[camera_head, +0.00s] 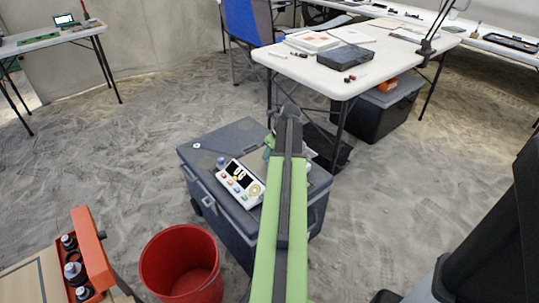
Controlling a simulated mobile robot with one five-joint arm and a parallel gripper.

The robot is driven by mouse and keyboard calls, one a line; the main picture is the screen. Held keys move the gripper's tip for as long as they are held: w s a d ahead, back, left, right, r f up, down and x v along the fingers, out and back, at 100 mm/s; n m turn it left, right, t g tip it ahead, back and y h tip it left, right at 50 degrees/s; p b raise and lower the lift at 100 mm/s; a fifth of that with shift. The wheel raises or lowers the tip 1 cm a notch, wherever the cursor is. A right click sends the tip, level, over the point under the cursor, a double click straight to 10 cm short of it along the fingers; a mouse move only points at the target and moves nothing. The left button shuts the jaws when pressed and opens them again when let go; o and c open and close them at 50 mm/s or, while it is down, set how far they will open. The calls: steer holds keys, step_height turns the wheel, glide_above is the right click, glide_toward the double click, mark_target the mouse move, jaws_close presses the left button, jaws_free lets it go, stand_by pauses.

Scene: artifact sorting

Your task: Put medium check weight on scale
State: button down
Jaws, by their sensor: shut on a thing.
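My green and dark arm reaches forward over the grey case. Its far end, with my gripper (287,118), is over the case's back part. My arm hides most of the gripper. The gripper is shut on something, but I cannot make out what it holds. A white device (240,184) with coloured buttons lies on the case lid, left of my arm. I cannot tell whether it is the scale. I cannot pick out the medium check weight. Several black knobbed pieces (75,271) stand in an orange box at the lower left; I cannot tell whether they are weights.
The grey case (217,148) stands on sandy ground. A red bucket (181,262) stands to its front left. A white table (291,68) with a black box (345,58) is behind it, with a blue chair (249,22) nearby.

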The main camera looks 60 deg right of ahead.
steer(key=c, duration=1.1)
jaws_free()
steer(key=shift+f, duration=0.1)
steer(key=p+v, duration=1.1)
steer(key=v, duration=0.1)
steer(key=shift+r+p, duration=0.25)
steer(key=shift+p, duration=0.05)
steer(key=shift+f, duration=0.1)
